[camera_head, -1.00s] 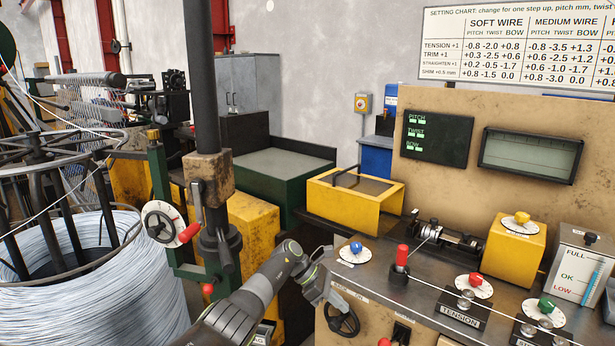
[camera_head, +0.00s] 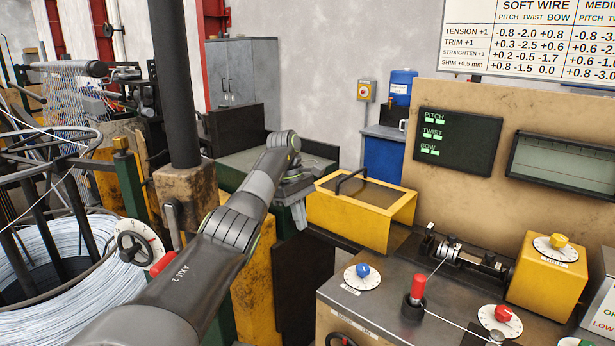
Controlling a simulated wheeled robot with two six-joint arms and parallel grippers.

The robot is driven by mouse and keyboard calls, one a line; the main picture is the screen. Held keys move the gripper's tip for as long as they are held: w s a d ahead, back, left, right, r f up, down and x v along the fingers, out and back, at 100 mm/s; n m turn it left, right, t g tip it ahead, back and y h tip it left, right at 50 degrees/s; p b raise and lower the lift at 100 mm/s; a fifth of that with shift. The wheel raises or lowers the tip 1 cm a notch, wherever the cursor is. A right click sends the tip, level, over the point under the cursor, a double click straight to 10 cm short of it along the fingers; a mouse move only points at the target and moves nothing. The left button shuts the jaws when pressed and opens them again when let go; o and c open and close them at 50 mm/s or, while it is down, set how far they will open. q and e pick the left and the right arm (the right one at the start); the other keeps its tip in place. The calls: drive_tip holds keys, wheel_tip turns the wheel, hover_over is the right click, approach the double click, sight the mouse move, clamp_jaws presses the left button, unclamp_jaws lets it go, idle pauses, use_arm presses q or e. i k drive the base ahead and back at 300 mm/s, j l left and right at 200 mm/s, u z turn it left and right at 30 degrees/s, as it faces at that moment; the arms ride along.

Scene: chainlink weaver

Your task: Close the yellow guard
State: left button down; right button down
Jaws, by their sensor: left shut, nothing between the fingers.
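The yellow guard (camera_head: 345,215) is a boxy hood with a dark top panel and a black handle (camera_head: 352,178) at its left end. It stands at the back left of the machine bench, and its right end is open. The shaft mechanism (camera_head: 462,250) to its right is uncovered. My left gripper (camera_head: 299,214) is shut and empty, pointing down just left of the guard. In the picture a narrow gap shows between them; I cannot tell the depth between them. My right gripper is not in view.
The bench (camera_head: 375,300) carries a blue-knob dial (camera_head: 362,271), a red-topped post (camera_head: 417,290) and a yellow box (camera_head: 545,268). A strung wire runs across its front. A wire coil (camera_head: 75,265) and a dark column (camera_head: 175,85) stand left. A green bin (camera_head: 235,175) is behind my arm.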

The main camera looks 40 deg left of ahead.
sight(359, 209)
drive_tip(key=i+j, duration=1.15)
